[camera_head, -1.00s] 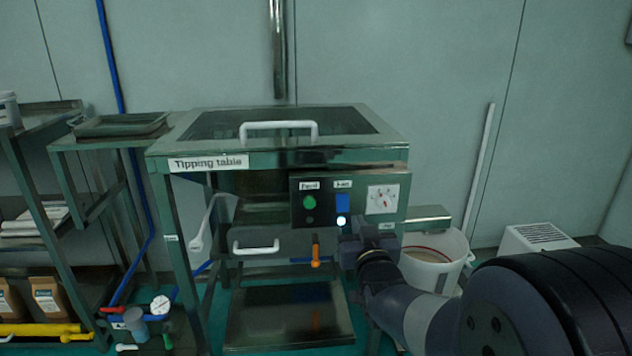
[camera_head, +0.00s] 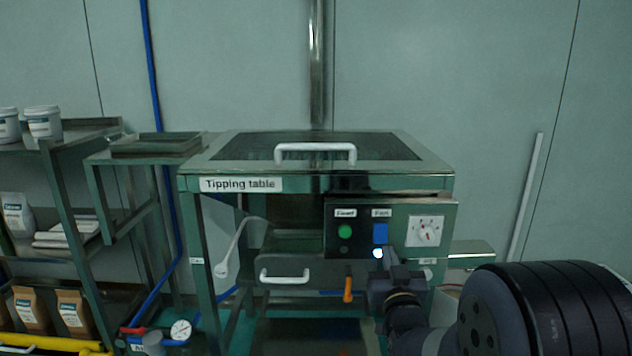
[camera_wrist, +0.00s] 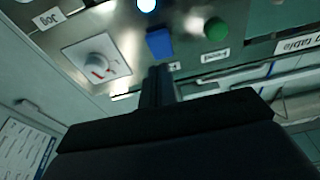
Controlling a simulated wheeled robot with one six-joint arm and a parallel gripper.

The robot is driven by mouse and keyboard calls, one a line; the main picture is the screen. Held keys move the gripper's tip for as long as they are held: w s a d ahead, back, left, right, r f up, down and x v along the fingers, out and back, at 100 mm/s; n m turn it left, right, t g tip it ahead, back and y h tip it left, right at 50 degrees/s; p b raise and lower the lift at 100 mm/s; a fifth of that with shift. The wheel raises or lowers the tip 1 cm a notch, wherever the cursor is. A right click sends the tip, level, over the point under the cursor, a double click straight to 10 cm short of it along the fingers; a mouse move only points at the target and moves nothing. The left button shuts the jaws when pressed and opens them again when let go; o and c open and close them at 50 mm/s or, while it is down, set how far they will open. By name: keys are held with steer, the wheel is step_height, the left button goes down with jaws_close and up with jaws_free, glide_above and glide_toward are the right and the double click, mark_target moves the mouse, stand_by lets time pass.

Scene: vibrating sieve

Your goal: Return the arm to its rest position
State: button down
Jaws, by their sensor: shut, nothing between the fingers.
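My gripper (camera_head: 385,257) is in front of the control panel of the tipping table, just below the blue button (camera_head: 381,233). It is shut and empty. In the wrist view my gripper (camera_wrist: 158,72) points up at the panel, with its tips close below the blue button (camera_wrist: 160,43). I cannot tell whether the tips touch the panel. The lit white lamp (camera_head: 378,253) sits right beside the fingertips in the head view. My dark arm reaches in from the lower right.
The tipping table (camera_head: 315,182) fills the middle, with a green button (camera_head: 345,232), a dial (camera_head: 425,231), an orange handle (camera_head: 348,288) and a white drawer handle (camera_head: 285,276). Shelves with tubs (camera_head: 44,122) and bags (camera_head: 75,312) stand at left. Open wall lies at right.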

steer(key=shift+v, duration=0.95)
steer(key=shift+w, duration=0.1)
